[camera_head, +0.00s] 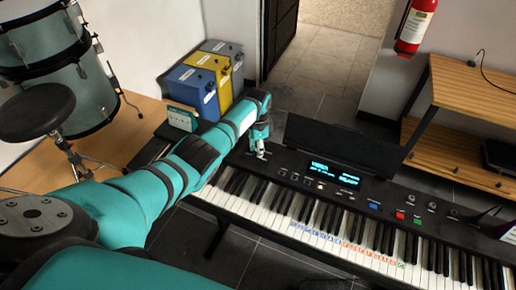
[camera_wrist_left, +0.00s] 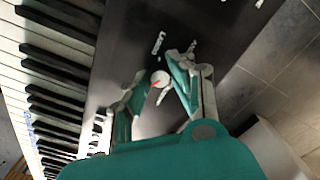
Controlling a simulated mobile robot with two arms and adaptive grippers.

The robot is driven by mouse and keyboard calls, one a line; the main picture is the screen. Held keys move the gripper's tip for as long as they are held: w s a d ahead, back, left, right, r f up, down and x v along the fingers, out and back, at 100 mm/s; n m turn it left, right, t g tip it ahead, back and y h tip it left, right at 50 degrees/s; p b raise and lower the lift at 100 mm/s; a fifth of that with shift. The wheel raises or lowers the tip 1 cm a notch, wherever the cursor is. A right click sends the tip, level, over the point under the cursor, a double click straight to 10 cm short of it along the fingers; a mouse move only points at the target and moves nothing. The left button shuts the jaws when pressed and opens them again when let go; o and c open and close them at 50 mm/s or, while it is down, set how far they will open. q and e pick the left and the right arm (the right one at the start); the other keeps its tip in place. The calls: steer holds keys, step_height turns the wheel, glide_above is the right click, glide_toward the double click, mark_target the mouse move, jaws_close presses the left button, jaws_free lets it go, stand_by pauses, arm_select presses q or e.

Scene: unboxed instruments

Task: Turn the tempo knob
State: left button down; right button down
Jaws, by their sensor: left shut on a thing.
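The tempo knob (camera_wrist_left: 160,78) is a small round white knob with a red mark, on the black top panel of the keyboard (camera_head: 340,205). In the left wrist view it sits between the fingertips of my left gripper (camera_wrist_left: 163,84), which is shut on it. In the head view my left gripper (camera_head: 260,153) reaches down to the left end of the keyboard panel, and the knob is hidden or too small to make out there. White lettering shows beside the knob in the wrist view. My right gripper is not in view.
A lit display (camera_head: 335,172) and coloured buttons sit further right on the panel. A black music stand (camera_head: 345,147) rises behind it. Blue and yellow boxes (camera_head: 212,78), a drum (camera_head: 45,60) and a stool (camera_head: 37,112) stand left. A wooden shelf (camera_head: 460,105) stands right.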

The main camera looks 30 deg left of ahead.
arm_select(q)
steer(key=shift+w+r+m, duration=0.1)
steer(key=shift+m, duration=0.5)
steer(key=c, duration=1.1)
jaws_free()
steer(key=shift+c, duration=0.2)
step_height(320, 180, up, 12)
